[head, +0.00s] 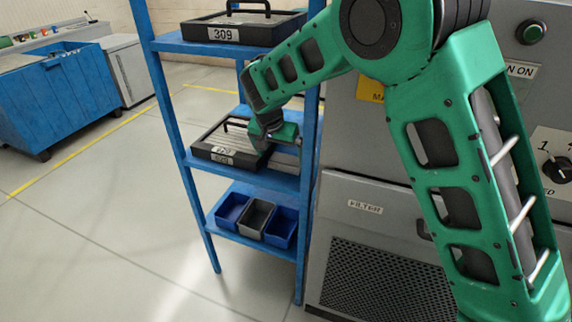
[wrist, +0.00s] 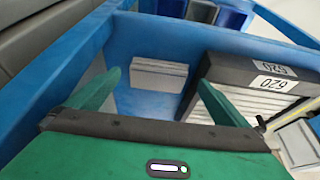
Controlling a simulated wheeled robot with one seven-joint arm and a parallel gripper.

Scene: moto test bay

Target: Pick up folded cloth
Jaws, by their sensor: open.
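The folded cloth (wrist: 158,75) is a light grey, layered rectangle lying flat on the blue shelf in the wrist view. My gripper (wrist: 159,78) is open, with one green finger to the left of the cloth and one to the right in the picture. The fingers do not visibly touch the cloth, and nothing is held. In the head view my gripper (head: 272,132) is over the middle shelf of the blue rack, and the arm hides part of that spot. How far the fingers are above the cloth is hard to tell.
A black case (wrist: 235,85) labelled 620 stands close to the right finger; it also shows on the middle shelf (head: 225,145). Blue rack posts (head: 308,150) border the shelf. Another case (head: 235,28) is above, small bins (head: 257,218) below. A grey cabinet (head: 375,230) stands right.

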